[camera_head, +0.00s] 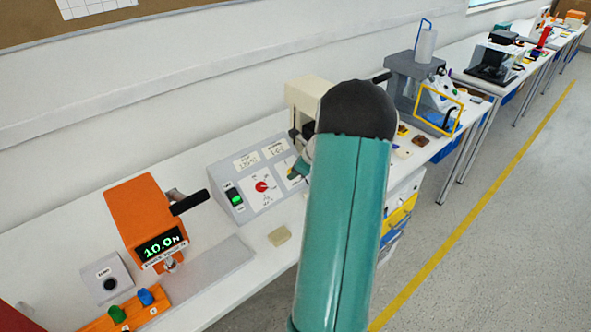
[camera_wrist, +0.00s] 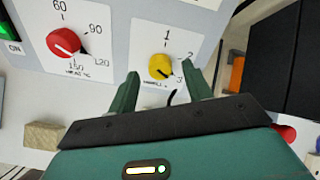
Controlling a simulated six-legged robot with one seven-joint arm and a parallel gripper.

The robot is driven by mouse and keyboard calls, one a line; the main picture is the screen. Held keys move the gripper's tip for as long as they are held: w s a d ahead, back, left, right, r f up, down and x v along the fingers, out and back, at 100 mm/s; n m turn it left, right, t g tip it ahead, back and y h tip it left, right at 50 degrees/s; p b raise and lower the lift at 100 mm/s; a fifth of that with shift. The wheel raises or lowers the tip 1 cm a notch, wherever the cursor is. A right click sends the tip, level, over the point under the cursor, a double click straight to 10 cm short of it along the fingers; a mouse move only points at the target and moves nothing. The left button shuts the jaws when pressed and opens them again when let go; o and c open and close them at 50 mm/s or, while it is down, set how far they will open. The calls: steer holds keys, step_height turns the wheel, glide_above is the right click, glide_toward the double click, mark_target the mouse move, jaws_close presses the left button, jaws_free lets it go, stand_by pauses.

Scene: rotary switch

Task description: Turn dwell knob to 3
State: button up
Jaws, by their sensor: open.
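The yellow dwell knob (camera_wrist: 161,66) sits on a white plate of the control panel in the wrist view. Figures 1 and 2 show above and to its right, with a partly hidden figure at its lower right. A dark mark on the knob seems to point to the lower right, but this is small. My gripper (camera_wrist: 162,72) is open, one teal finger on each side of the knob's lower part. I cannot tell whether either finger touches it. In the head view my arm hides the dwell knob and most of my gripper.
The grey control panel (camera_head: 228,201) also carries a red heat knob (camera_head: 262,186) and a green lit switch (camera_head: 235,197). A beige block (camera_head: 279,236) lies in front of it. An orange device (camera_head: 145,217) reading 10.0 stands left. A cream machine (camera_head: 305,95) stands behind my arm.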

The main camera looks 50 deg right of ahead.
steer(key=v, duration=1.2)
steer(key=shift+s+r, duration=0.1)
